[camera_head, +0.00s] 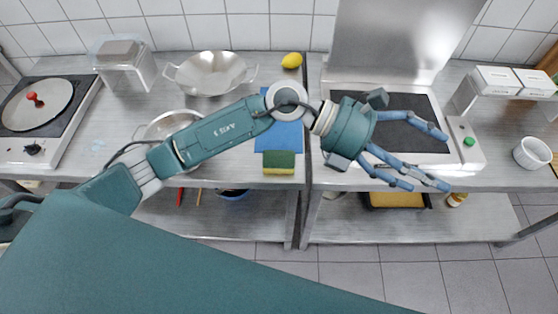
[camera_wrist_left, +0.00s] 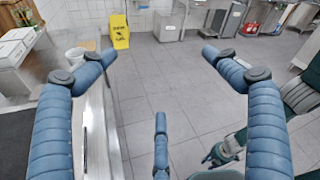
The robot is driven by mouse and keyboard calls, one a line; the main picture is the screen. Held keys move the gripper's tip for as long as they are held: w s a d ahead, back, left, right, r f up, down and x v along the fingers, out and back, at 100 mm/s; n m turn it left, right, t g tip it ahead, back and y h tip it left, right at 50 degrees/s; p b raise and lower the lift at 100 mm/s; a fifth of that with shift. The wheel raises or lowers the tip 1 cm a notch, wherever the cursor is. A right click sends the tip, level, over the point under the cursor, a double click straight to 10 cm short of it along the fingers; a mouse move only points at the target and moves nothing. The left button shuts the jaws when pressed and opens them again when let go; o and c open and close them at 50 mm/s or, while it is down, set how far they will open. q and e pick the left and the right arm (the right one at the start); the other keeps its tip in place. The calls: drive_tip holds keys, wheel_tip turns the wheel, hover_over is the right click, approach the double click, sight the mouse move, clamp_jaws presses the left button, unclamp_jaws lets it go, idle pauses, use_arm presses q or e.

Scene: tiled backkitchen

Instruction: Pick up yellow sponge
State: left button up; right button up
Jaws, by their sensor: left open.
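A sponge (camera_head: 279,163) with a green top and a yellow lower side lies at the front edge of the left steel table in the head view. It is just in front of a blue cloth or board (camera_head: 280,138). My left gripper (camera_head: 428,161) is open and empty, with its fingers spread, over the right table near the black hotplate. It is to the right of the sponge and apart from it.
My left forearm crosses above a bowl (camera_head: 172,124). A white cup (camera_head: 532,152) is at the right. A yellow floor sign (camera_wrist_left: 120,32) stands on the open floor.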

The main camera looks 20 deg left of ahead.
use_arm(q)
drive_tip(key=w+a+f+m+y, duration=0.2)
drive_tip(key=a+f+y, duration=0.3)
drive_tip(key=f, duration=0.3)
drive_tip(key=m+t+y, duration=0.1)
drive_tip(key=y, duration=0.9)
approach(279, 154)
drive_tip(key=shift+s+d+f, duration=0.15)
drive_tip(key=shift+s+d, duration=0.05)
drive_tip(key=shift+d, duration=0.25)
wheel_tip(279, 154, down, 4)
drive_tip(key=shift+f+p, duration=0.25)
drive_tip(key=shift+p, duration=0.55)
drive_tip(key=f+p, duration=0.1)
drive_tip(key=f, duration=0.1)
drive_tip(key=f+p, duration=0.1)
drive_tip(key=f, duration=0.1)
drive_tip(key=shift+w+a+f+p, duration=0.1)
drive_tip(key=shift+a+f+p, duration=0.2)
drive_tip(key=shift+f, duration=0.4)
drive_tip(key=c, duration=0.8)
